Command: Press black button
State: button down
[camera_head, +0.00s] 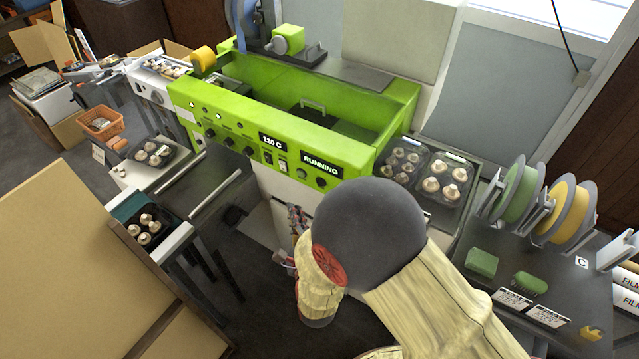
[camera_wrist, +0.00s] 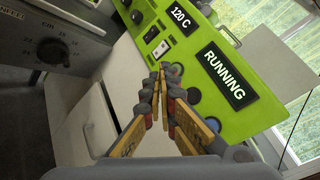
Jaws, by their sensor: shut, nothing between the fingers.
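The green machine's front panel (camera_head: 270,130) carries dark round buttons below its "120 C" and "RUNNING" displays. In the head view, two of them are a black button (camera_head: 301,173) and another dark button (camera_head: 321,183). My arm hides most of the gripper in the head view.
A white switch (camera_wrist: 161,49) and the "RUNNING" display (camera_wrist: 225,74) are close to the fingertips. Mushroom trays (camera_head: 462,207) stand right of the machine. Film rolls (camera_head: 565,208) stand at the right, and a large cardboard box (camera_head: 70,260) fills the left foreground.

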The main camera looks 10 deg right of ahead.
aim_at(320, 183)
jog(key=shift+w+d, duration=0.1)
jog(key=w+d, duration=0.5)
jog(key=w, duration=0.1)
jog(key=shift+w, duration=0.4)
jog(key=shift+d, duration=0.15)
dwell(1.2)
jog(key=shift+w+d+b, duration=0.25)
jog(key=shift+w+b, duration=0.05)
jog(key=shift+b, duration=0.05)
